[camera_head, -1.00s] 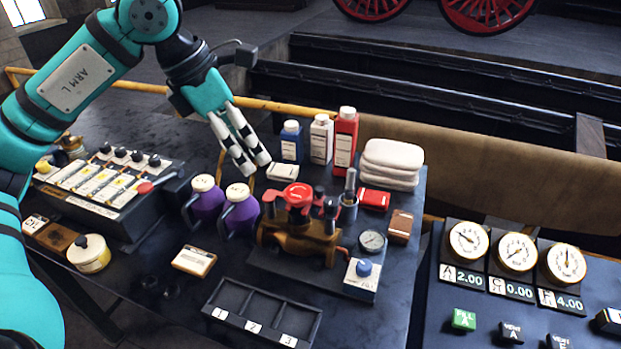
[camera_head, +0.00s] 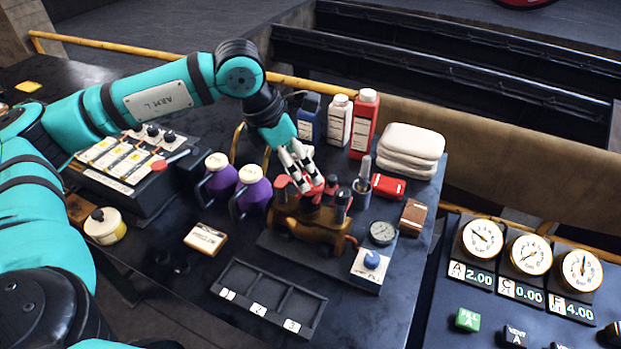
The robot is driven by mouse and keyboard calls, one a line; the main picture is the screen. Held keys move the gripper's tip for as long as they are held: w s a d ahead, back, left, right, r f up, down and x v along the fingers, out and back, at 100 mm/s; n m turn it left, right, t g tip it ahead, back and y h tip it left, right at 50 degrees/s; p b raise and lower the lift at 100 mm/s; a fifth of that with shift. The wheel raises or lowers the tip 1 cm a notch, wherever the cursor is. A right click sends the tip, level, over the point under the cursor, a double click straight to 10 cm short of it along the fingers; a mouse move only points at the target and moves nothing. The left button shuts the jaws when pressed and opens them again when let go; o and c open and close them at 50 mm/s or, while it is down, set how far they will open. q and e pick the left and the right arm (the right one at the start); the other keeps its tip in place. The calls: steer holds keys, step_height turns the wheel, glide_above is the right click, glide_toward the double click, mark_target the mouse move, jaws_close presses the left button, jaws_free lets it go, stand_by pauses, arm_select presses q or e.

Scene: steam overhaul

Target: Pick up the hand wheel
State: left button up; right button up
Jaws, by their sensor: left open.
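The red hand wheel (camera_head: 316,190) sits on top of the brass valve body (camera_head: 308,225) near the middle of the table. It is partly hidden behind my fingers. My left gripper (camera_head: 301,178) comes in from above and behind, its pale fingers pointing down over the wheel. The jaws are open. I cannot tell whether the fingers touch the wheel. My right gripper is not in view.
Two purple jugs (camera_head: 253,192) stand close left of the valve. Bottles, including a red one (camera_head: 364,125), and folded white cloths (camera_head: 411,150) stand behind. A three-slot tray (camera_head: 268,300) lies in front. A gauge panel (camera_head: 455,300) stands at right.

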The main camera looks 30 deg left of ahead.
mark_target(309, 180)
arm_select(q)
steer(key=shift+f, duration=0.15)
steer(key=shift+d+f+p, duration=0.15)
steer(key=shift+f+p, duration=0.15)
steer(key=shift+p, duration=0.15)
steer(key=p+x, duration=0.1)
steer(key=x, duration=0.2)
steer(key=shift+w+f+p, duration=0.15)
steer(key=shift+f+p, duration=0.15)
steer(key=shift+p, duration=0.05)
steer(key=shift+w+d+f, duration=0.1)
steer(key=shift+f, duration=0.35)
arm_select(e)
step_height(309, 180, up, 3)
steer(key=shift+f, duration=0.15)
arm_select(q)
steer(key=shift+c, duration=0.4)
steer(key=c, duration=1.3)
steer(key=shift+r, duration=0.1)
steer(key=shift+c, duration=0.8)
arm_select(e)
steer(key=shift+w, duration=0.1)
